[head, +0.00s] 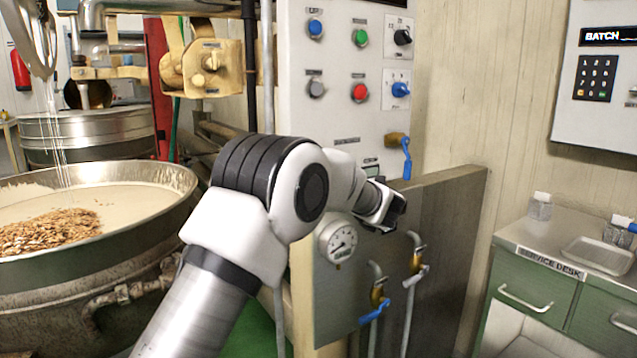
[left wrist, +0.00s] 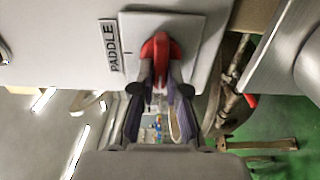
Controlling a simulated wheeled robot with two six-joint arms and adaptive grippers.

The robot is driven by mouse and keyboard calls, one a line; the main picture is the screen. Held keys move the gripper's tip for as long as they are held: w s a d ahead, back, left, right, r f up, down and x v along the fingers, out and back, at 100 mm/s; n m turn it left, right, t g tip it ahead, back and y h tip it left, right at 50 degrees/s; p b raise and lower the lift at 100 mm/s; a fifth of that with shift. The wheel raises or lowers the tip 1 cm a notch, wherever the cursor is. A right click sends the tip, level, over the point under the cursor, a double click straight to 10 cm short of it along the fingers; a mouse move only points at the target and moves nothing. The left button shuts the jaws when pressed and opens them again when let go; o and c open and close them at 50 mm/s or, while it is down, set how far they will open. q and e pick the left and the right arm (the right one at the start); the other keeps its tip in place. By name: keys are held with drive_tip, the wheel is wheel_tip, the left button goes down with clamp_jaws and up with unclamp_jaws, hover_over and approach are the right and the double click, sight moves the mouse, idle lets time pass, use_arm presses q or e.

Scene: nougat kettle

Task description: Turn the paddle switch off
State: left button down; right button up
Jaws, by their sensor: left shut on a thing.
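The paddle switch is a red handle (left wrist: 161,48) on a pale square plate (left wrist: 190,28), beside a label reading PADDLE (left wrist: 110,47) in the left wrist view. My left gripper (left wrist: 160,82) is shut on this red handle, one dark finger on each side. The label reads sideways in that view, and the handle's long axis runs up and down the picture. In the head view my left arm reaches across the front of the control panel, and the switch and fingertips cannot be made out there. My right gripper is not in view.
A white control panel (head: 338,108) carries coloured buttons and knobs. A large kettle (head: 150,215) stands at left. A green service desk (head: 530,275) is at right.

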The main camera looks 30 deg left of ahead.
use_arm(q)
drive_tip(key=c, duration=1.2)
unclamp_jaws()
drive_tip(key=shift+d, duration=0.1)
drive_tip(key=v, duration=1.1)
drive_tip(key=shift+s+d+f, duration=0.1)
drive_tip(key=shift+s+d, duration=0.1)
drive_tip(key=shift+d, duration=0.15)
